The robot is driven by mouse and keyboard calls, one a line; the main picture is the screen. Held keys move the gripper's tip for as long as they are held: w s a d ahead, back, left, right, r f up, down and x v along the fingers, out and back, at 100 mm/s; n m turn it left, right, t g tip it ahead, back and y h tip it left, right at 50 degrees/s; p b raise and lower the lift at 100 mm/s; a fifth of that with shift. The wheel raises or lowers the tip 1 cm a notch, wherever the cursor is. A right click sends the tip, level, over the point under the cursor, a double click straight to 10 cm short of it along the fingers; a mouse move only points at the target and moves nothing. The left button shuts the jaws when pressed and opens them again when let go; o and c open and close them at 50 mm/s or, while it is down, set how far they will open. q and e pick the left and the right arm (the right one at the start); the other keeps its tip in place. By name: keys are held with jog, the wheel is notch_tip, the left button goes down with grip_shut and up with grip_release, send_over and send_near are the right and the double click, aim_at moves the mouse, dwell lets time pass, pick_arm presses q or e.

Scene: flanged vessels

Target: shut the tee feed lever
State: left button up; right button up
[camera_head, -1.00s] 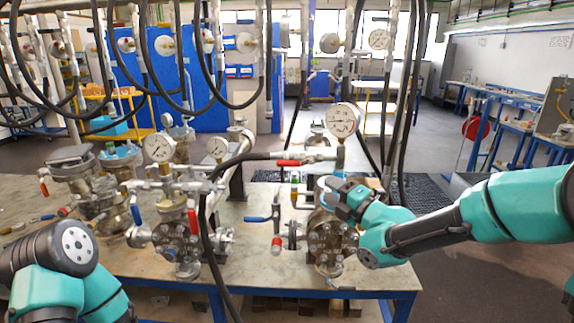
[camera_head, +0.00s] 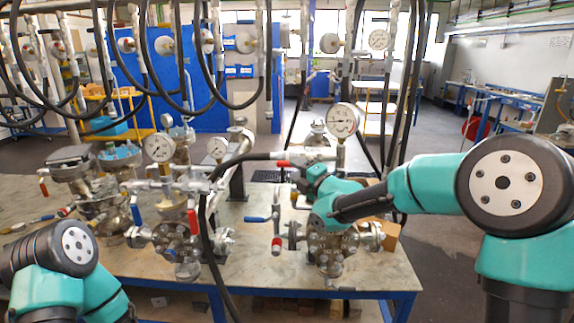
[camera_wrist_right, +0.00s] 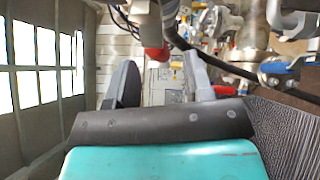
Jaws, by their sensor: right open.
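A red lever (camera_head: 289,163) lies along the pale tee pipe below the right-hand gauge, roughly in line with the pipe. I take it to be the tee feed lever, though no label shows. My right gripper (camera_head: 299,178) is just below and in front of it, partly hidden behind its own wrist. In the right wrist view my right gripper (camera_wrist_right: 163,88) is open. A red handle (camera_wrist_right: 156,53) shows beyond and between its fingers; contact cannot be told. My left arm shows at lower left, but its gripper is out of frame.
The gauge (camera_head: 342,121) stands above the tee. A black hose (camera_head: 213,190) runs from the pipe down across the bench. Blue levers (camera_head: 257,219) and a flanged vessel (camera_head: 330,246) are close below. A cardboard-coloured box (camera_head: 383,234) is behind the vessel.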

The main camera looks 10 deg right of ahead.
aim_at(290, 166)
jog(key=shift+x, duration=2.15)
grip_shut()
